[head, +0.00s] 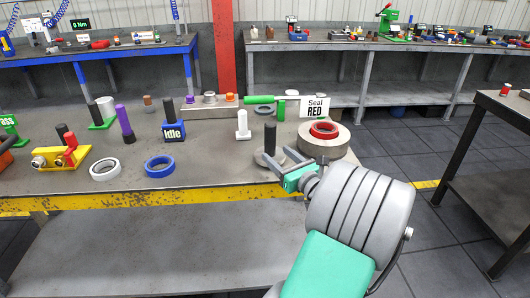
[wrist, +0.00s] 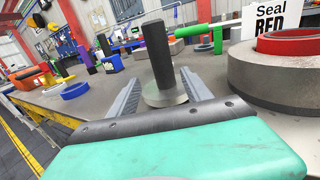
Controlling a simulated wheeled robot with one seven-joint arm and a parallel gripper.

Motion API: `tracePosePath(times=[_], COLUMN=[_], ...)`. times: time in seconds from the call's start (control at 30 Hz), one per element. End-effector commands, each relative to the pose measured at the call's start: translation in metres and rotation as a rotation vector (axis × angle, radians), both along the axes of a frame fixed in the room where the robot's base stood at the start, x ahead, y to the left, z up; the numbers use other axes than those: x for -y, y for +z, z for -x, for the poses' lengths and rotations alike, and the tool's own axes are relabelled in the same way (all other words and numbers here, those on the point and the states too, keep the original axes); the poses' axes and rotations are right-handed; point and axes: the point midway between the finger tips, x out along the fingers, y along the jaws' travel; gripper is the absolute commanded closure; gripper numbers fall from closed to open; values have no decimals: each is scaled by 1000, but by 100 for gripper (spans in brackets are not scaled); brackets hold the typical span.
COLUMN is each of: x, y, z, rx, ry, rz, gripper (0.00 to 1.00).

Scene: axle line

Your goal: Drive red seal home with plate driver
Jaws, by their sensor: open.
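The plate driver, a grey steel disc with an upright black handle (head: 269,139), stands on the near right part of the workbench. In the wrist view its handle (wrist: 156,55) rises between my finger tips, with the disc (wrist: 164,97) below. My gripper (head: 277,157) is open, fingers reaching towards the driver's handle, one on each side; it is not clamped. The red seal (head: 325,130) sits in the bore of a thick steel ring housing (head: 339,145) right of the driver. The seal also shows in the wrist view (wrist: 290,43), standing above the housing's top face.
A "Seal RED" sign (head: 316,106) stands behind the housing. A white stepped post (head: 243,125) and a green handled tool (head: 259,100) are behind the driver. White (head: 105,169) and blue (head: 159,166) rings lie left. The bench front between is clear.

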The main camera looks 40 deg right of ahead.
Motion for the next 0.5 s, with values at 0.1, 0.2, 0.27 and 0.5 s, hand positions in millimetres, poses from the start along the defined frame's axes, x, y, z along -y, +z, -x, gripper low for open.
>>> tracePosePath(times=[0.1, 0.2, 0.27, 0.5], x=[4, 10, 12, 14], y=[1, 1, 2, 2], z=[-16, -33, -44, -60], rx=[-2, -2, -3, -4], ry=[1, 2, 2, 0], rz=[4, 6, 6, 5], gripper=[43, 43, 43, 43])
